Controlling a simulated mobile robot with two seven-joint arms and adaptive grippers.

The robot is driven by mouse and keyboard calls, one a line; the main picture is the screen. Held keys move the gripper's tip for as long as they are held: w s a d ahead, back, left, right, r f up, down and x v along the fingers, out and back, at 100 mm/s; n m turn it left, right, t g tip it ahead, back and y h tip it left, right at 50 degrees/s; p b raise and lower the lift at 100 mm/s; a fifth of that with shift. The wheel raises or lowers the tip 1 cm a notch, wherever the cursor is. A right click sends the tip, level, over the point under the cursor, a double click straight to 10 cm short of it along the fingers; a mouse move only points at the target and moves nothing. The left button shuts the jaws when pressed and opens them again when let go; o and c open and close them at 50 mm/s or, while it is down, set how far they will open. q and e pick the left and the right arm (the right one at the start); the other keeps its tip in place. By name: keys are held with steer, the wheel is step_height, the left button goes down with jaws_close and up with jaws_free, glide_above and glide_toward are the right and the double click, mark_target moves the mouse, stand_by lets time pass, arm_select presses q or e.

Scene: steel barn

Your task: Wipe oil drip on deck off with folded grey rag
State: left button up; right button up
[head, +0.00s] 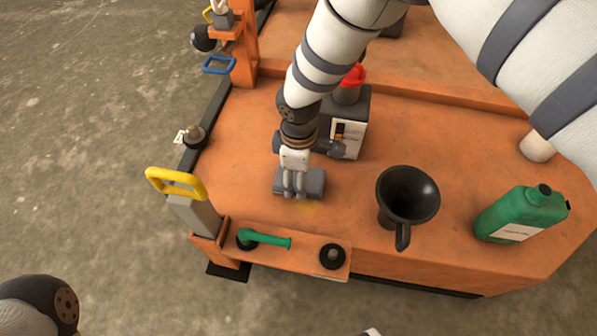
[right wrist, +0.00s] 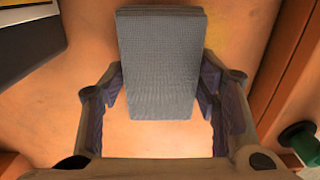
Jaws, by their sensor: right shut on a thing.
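The folded grey rag (head: 315,183) is a flat, layered block on the orange deck (head: 250,130). My right gripper (head: 294,194) comes down over it from above and is shut on it. In the right wrist view the rag (right wrist: 160,60) sits between the two fingers of the right gripper (right wrist: 160,95). A faint yellowish oil drip (head: 309,208) shows on the deck just in front of the rag, and part of it may be hidden under the rag.
A black funnel (head: 408,195) and green bottle (head: 520,214) stand to the right. A ledge with a green handle (head: 265,239) and a yellow handle (head: 177,183) edge the front left.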

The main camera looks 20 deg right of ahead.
steer(key=shift+f, duration=0.65)
